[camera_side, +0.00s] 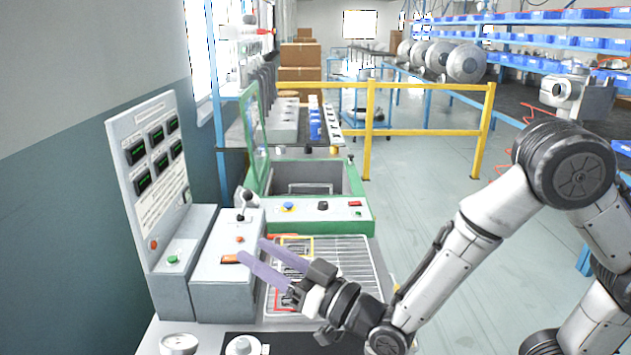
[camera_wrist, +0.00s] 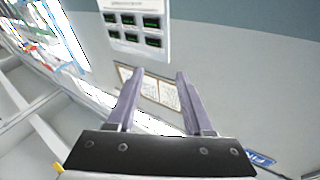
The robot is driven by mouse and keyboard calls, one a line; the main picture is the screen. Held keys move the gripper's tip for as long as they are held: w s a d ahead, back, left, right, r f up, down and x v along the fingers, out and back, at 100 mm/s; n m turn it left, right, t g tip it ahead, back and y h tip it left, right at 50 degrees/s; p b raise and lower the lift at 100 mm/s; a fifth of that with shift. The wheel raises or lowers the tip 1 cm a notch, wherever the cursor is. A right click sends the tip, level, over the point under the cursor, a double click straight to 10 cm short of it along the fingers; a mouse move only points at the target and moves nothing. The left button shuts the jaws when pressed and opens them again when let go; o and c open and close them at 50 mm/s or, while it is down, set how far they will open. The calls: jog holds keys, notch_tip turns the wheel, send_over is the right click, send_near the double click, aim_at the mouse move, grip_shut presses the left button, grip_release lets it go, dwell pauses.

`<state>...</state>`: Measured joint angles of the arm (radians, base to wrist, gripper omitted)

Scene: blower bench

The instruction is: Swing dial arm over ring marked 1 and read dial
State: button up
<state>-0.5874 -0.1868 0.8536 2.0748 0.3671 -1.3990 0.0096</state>
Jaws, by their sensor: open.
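My gripper (camera_side: 251,250) is open, its two long purple fingers apart with nothing between them. In the side view it points left, in front of a grey control box. In the wrist view my gripper (camera_wrist: 157,75) shows both fingers against a grey wall and an upright panel. Two round, pale, gauge-like parts stand at the bottom edge of the side view, one at the left (camera_side: 179,344) and one to its right (camera_side: 243,346), both cut off. I cannot tell which is the dial. No ring marked 1 can be made out, and no dial reading is legible.
A tall panel (camera_side: 150,205) with several green displays stands at left. The grey control box (camera_side: 225,275) has a lever (camera_side: 242,203). A wire rack (camera_side: 345,262) lies under my gripper. A green-framed machine (camera_side: 320,210) and yellow railing (camera_side: 430,131) stand behind.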

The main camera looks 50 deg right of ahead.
jog(key=d+r+m+g+h, duration=0.1)
jog(key=d+r+h, duration=0.1)
jog(key=d+r, duration=0.7)
jog(key=shift+s+d+r+m+g+h, duration=0.3)
jog(key=shift+s+d+m, duration=0.15)
jog(key=shift+d, duration=0.45)
